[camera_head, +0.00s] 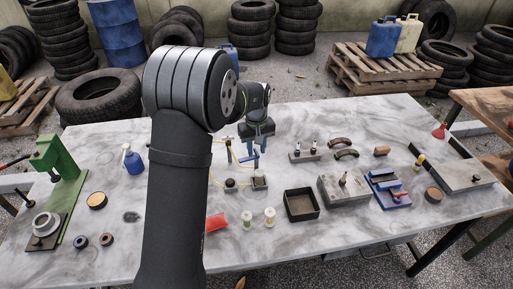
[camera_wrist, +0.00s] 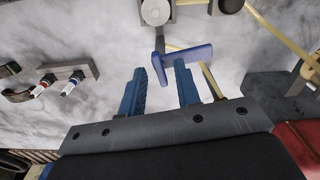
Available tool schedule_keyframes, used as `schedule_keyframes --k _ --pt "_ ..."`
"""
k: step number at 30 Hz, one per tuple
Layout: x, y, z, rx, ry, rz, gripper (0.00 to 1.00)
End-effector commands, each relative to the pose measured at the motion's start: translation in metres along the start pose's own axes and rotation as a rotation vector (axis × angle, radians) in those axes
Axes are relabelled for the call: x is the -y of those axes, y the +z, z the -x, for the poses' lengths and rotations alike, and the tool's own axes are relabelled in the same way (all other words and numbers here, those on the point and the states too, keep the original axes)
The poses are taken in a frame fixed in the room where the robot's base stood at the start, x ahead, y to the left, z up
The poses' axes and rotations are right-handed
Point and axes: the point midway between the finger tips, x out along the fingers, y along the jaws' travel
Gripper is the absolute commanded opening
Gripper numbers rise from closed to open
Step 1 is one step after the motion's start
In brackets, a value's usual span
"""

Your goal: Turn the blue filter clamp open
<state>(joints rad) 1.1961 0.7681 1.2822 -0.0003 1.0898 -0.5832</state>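The blue filter clamp (camera_wrist: 192,54) shows in the wrist view as a bar with a short stem, next to a pale round fitting (camera_wrist: 156,12). In the head view its blue handle (camera_head: 249,158) is small, just below my gripper (camera_head: 260,130). In the wrist view my gripper (camera_wrist: 160,70) is open, with its two blue fingers apart and nothing held. The right fingertip overlaps the lower edge of the bar; the left fingertip is left of and below the bar's left end. I cannot tell whether either finger touches it.
Yellow hose (camera_wrist: 275,33) runs near the clamp. The front right of the table is clear.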

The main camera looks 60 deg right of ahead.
Motion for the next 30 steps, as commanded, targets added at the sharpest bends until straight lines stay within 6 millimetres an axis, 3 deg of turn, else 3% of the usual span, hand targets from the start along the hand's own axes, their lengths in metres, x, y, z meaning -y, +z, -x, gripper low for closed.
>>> schedule_keyframes --k 2,6,29,30 --pt "0.0000 0.0000 0.0001 0.000 0.000 0.000 0.26" --pt "0.0000 0.0000 0.0002 0.000 0.000 0.000 0.00" --pt "-0.0001 -0.0004 0.0005 0.001 -0.001 -0.163 0.00" --pt "-0.0001 -0.0004 0.0005 0.001 -0.001 -0.163 0.10"
